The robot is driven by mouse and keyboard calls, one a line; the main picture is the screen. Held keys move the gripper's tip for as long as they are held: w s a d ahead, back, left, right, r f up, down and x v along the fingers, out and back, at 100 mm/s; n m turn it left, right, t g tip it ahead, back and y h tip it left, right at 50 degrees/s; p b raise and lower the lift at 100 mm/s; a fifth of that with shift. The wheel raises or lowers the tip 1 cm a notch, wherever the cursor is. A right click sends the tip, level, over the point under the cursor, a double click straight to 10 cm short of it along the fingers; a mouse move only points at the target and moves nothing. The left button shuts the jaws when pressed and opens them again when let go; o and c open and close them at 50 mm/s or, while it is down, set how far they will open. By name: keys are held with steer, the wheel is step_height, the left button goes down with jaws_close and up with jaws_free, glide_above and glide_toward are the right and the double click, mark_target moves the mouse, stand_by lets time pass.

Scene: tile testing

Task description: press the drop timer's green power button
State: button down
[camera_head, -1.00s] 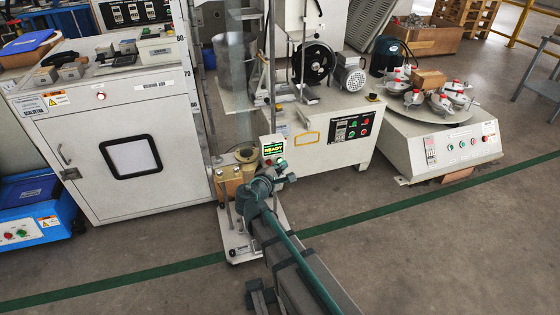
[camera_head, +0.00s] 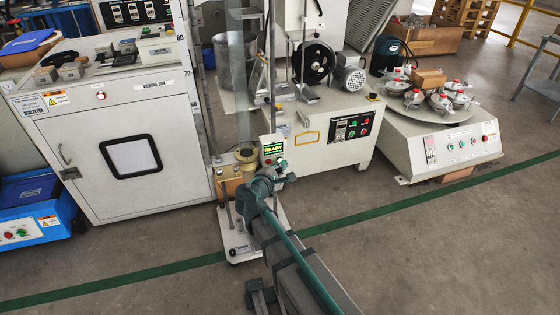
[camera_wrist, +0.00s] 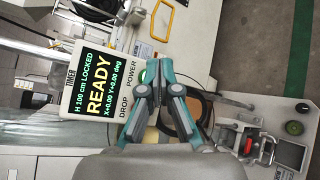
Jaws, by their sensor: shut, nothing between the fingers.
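The drop timer (camera_head: 272,149) is a pale box with a dark screen, standing just behind my arm's end in the head view. In the wrist view the drop timer (camera_wrist: 97,90) fills the left middle. Its screen reads "READY" and "H 100 cm LOCKED", with the labels POWER and DROP along its right edge. My gripper (camera_wrist: 158,68) is shut and empty, its teal fingertips close beside the POWER label.
A white cabinet (camera_head: 110,110) stands left, and a machine with a control panel (camera_head: 351,128) stands behind right. The floor at front right is clear.

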steer(key=shift+w, duration=0.1)
steer(key=shift+w+a, duration=0.15)
steer(key=shift+w, duration=0.3)
stand_by(0.6)
steer(key=shift+s, duration=0.55)
steer(key=shift+d, duration=0.2)
steer(key=s, duration=0.2)
steer(key=s+d, duration=0.2)
steer(key=s, duration=0.1)
steer(key=shift+s, duration=0.3)
steer(key=shift+d, duration=0.1)
stand_by(0.4)
